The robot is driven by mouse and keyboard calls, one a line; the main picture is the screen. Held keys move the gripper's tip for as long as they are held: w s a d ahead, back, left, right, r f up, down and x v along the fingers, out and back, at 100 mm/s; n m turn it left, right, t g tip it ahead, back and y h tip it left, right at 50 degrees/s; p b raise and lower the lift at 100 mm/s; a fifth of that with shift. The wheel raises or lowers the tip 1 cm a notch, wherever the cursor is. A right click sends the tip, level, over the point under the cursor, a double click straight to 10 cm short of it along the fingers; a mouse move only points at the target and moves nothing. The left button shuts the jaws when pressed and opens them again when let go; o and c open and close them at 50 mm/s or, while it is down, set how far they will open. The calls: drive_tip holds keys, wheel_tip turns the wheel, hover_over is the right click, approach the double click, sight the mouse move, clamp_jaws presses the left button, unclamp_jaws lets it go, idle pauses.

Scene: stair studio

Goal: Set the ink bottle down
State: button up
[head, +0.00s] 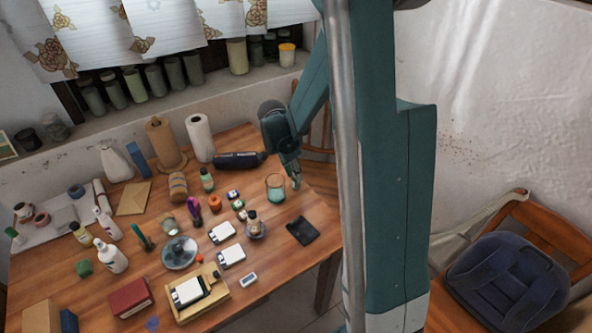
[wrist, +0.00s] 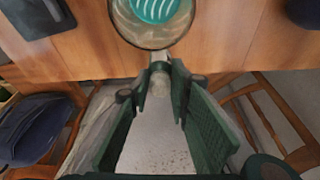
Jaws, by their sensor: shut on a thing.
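My gripper (head: 294,180) hangs by the right edge of the wooden table (head: 262,272), just right of a clear glass (head: 275,188) with teal inside. In the wrist view, my gripper (wrist: 158,78) has its dark green fingers converging on a small pale, glassy thing (wrist: 160,86), which I take to be the ink bottle. The fingers hide much of it, and its contact with the table cannot be made out. The glass (wrist: 155,22) is just beyond the fingertips.
A black flat pad (head: 302,230) lies in front of the glass. A black case (head: 240,160) lies behind it. Small bottles and jars crowd the table to the left. A wooden chair (head: 318,142) stands behind the right edge. Bare tabletop shows between glass and pad.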

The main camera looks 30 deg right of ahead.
drive_tip(key=shift+f, duration=0.3)
drive_tip(key=o, duration=0.9)
drive_tip(key=shift+o, duration=0.2)
drive_tip(key=shift+r, duration=0.1)
drive_tip(key=shift+p+v, duration=0.55)
drive_tip(key=shift+v, duration=2.2)
drive_tip(key=shift+a+r, duration=0.1)
drive_tip(key=shift+r, duration=0.05)
